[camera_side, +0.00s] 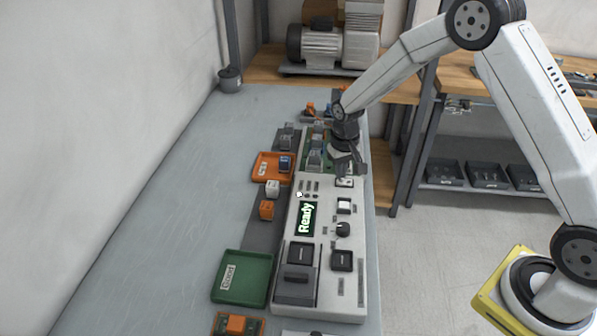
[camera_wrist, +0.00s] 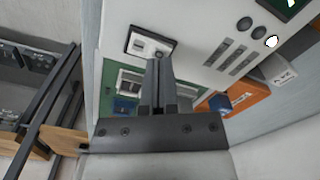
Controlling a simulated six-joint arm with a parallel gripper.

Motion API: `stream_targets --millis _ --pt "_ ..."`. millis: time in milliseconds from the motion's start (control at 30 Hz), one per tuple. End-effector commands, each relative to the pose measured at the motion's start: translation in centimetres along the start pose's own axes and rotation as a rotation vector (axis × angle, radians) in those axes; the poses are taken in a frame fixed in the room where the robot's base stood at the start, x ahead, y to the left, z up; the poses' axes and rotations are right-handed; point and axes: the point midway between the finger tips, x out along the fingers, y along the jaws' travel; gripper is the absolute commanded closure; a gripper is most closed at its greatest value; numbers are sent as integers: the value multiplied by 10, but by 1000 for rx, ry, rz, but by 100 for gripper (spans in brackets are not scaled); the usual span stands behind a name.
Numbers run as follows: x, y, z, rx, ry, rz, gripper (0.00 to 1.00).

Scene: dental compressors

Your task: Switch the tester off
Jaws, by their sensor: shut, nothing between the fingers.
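The tester (camera_side: 326,278) is a long light-grey panel near the right edge of the grey bench. Its screen (camera_side: 307,219) is lit and reads "Ready" in the side view. A small rocker switch in a dark-edged plate (camera_side: 344,182) sits at the panel's far end; it also shows in the wrist view (camera_wrist: 150,45). My gripper (camera_side: 346,170) is over that far end. In the wrist view the fingers (camera_wrist: 158,66) are together and empty, with their tips at the lower edge of the switch plate. I cannot tell whether they touch it.
An orange tray (camera_side: 262,168) with a blue part and a green tray (camera_side: 243,292) lie left of the tester. A black knob (camera_side: 343,229) sticks up from the panel. The bench's left side is clear.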

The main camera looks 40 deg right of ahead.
Motion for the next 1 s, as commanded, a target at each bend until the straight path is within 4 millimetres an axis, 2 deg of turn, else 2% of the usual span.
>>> stream_targets --millis 1000 --pt "11 0 0 0 -1 0 100"
